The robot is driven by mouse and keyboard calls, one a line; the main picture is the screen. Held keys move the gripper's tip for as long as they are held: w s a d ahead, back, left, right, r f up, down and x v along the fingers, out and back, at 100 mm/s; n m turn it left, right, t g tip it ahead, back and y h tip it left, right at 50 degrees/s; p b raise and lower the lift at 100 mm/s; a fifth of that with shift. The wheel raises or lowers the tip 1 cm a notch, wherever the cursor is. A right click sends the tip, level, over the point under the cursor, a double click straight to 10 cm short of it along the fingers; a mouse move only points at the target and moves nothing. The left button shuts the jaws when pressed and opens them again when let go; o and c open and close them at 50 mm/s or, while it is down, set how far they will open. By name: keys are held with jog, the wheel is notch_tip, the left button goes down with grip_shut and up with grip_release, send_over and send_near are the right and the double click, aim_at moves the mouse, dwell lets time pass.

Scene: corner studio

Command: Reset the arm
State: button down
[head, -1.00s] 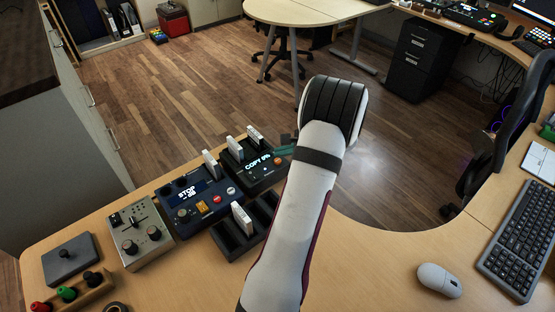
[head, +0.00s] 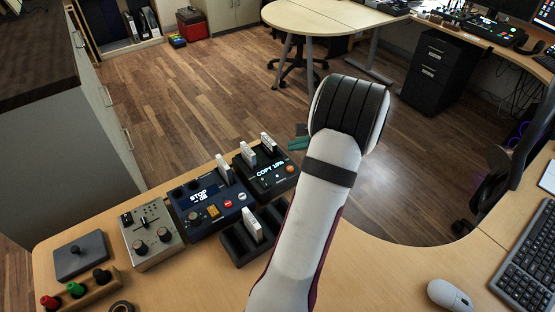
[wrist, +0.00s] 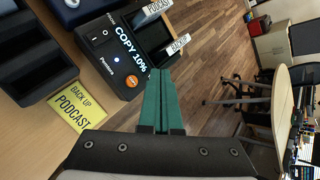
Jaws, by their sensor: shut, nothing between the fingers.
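My gripper (wrist: 163,75) has teal fingers pressed together with nothing between them. In the head view my gripper (head: 299,143) shows partly behind my white arm, just beyond the far right corner of the black copy device (head: 284,184). In the wrist view the fingers reach over the right edge of the copy device (wrist: 101,50), apart from the cards as far as I can tell. Its screen reads COPY 10%. Two white cards stand in its slots, one marked PODCAST (wrist: 157,8) and one marked BACK UP (wrist: 178,44).
Left of the copy device are a blue device (head: 207,203) reading STOP, a black slotted holder (head: 236,250) with a white card, and a grey knob box (head: 152,236). A mouse (head: 450,295) and keyboard (head: 525,262) lie right. Open floor is beyond the desk.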

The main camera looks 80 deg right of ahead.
jog(key=w+a+r+n+y, duration=0.3)
jog(key=w+a+r+n, duration=0.15)
jog(key=w+a, duration=0.6)
jog(key=w+a+r+n+y, duration=0.3)
jog(key=w+a+n, duration=0.2)
jog(key=w+a, duration=0.55)
jog(key=w+a+r+n+g+y, duration=0.1)
jog(key=a+n+g+y, duration=0.3)
jog(key=a, duration=0.8)
jog(key=w+a+r+n+g+h, duration=0.1)
jog(key=a+n, duration=0.6)
jog(key=a, duration=0.5)
jog(key=s+a+f+n+g+h, duration=0.1)
jog(key=s+a+n+g+h, duration=0.1)
jog(key=s+a+n, duration=0.5)
jog(key=s+a+g, duration=0.1)
jog(key=s, duration=0.4)
jog(key=shift+a+f+n, duration=0.15)
jog(key=shift+n, duration=0.2)
